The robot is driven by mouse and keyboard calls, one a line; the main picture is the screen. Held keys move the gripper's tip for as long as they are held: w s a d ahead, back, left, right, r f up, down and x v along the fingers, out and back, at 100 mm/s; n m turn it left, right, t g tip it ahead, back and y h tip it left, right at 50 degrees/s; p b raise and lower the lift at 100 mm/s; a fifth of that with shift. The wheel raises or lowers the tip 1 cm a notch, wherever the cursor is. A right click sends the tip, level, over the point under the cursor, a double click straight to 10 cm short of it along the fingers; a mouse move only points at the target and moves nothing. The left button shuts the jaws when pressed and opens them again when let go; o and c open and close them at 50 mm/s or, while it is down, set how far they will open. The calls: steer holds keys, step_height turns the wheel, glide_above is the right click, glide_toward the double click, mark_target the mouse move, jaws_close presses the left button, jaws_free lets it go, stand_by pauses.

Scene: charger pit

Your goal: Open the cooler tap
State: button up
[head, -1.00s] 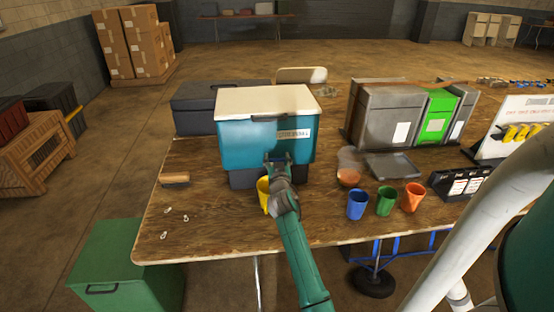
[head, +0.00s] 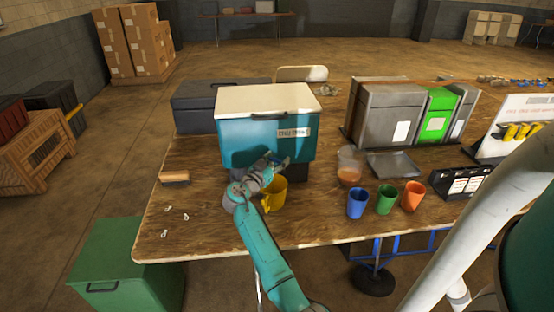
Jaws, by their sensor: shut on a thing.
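The cooler (head: 240,142) is a teal box with a cream lid and a white label on its front. It stands on a dark base near the middle of the table. My gripper (head: 280,160) is at the lower front of the cooler, to the right of its middle, shut on the cooler tap. The tap itself is hidden behind the fingers and too small to make out. A yellow cup (head: 274,196) stands below my gripper, in front of the base. My wrist partly covers the cup.
Blue (head: 357,203), green (head: 385,200) and orange (head: 412,197) cups stand near the front edge, right of the cooler. A jug with orange-brown content (head: 349,170) and a grey tray (head: 392,165) are behind them. A brush (head: 174,179) lies left.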

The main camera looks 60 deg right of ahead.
steer(key=m+g, duration=0.1)
steer(key=g, duration=0.1)
steer(key=m+g+y, duration=0.1)
steer(key=m+g, duration=0.2)
steer(key=g, duration=0.2)
steer(key=shift+w+a+r+m, duration=0.1)
steer(key=shift+w+a+m, duration=0.1)
steer(key=shift+a+m, duration=0.15)
steer(key=shift+a+m+g+y, duration=0.15)
steer(key=shift+m+g+y, duration=0.55)
steer(key=shift+g, duration=0.35)
steer(key=shift+a+m+g+y, duration=0.15)
steer(key=shift+m+g+y, duration=0.55)
steer(key=shift+g, duration=0.35)
steer(key=shift+a+f+m+g, duration=0.1)
steer(key=shift+f+m+g, duration=0.1)
steer(key=shift+m+g, duration=0.2)
steer(key=o, duration=1.2)
steer(key=shift+c, duration=0.2)
steer(key=shift+w+r, duration=0.1)
steer(key=v, duration=0.7)
steer(key=shift+w, duration=0.2)
steer(key=shift+a, duration=0.15)
